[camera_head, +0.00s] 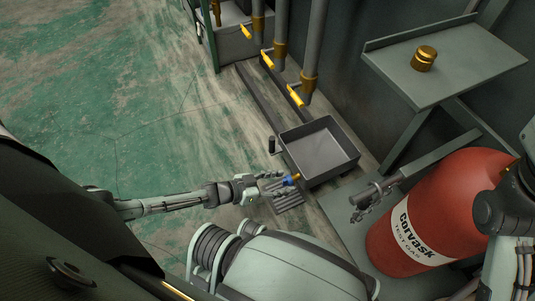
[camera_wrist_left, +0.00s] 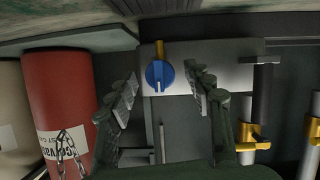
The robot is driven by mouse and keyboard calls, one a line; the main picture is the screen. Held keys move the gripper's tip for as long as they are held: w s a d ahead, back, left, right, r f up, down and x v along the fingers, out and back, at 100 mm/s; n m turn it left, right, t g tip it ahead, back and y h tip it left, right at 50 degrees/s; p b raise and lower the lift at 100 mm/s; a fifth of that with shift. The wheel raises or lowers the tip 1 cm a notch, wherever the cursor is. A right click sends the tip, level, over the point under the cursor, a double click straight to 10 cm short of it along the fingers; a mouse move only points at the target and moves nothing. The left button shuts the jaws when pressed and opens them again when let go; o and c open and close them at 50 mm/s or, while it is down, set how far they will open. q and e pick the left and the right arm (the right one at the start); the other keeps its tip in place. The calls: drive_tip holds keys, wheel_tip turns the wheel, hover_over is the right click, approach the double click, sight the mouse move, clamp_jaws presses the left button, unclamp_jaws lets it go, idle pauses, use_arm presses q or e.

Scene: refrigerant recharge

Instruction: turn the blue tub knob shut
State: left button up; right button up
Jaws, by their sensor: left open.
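The blue tub knob (camera_head: 288,181) sits on the near side of the grey tub (camera_head: 322,152), by a short brass fitting. In the left wrist view the knob (camera_wrist_left: 159,76) shows whole, with its bar roughly upright in the picture and the brass stem (camera_wrist_left: 160,49) above it. My left gripper (camera_head: 275,185) is open and empty, with its fingertips close to the knob. In the wrist view its fingers stand apart on either side of the knob; I cannot tell whether they touch it. My right gripper is out of view.
A red gas cylinder (camera_head: 444,207) stands right of the tub, with a chain and bracket (camera_head: 368,197) beside it. Grey pipes with yellow-handled valves (camera_head: 296,95) stand behind. A shelf (camera_head: 455,62) holds a brass weight (camera_head: 424,58). The green floor at left is clear.

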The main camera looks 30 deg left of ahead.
use_arm(q)
drive_tip(key=v, duration=1)
drive_tip(key=shift+s+r, duration=0.25)
drive_tip(key=shift+a, duration=0.2)
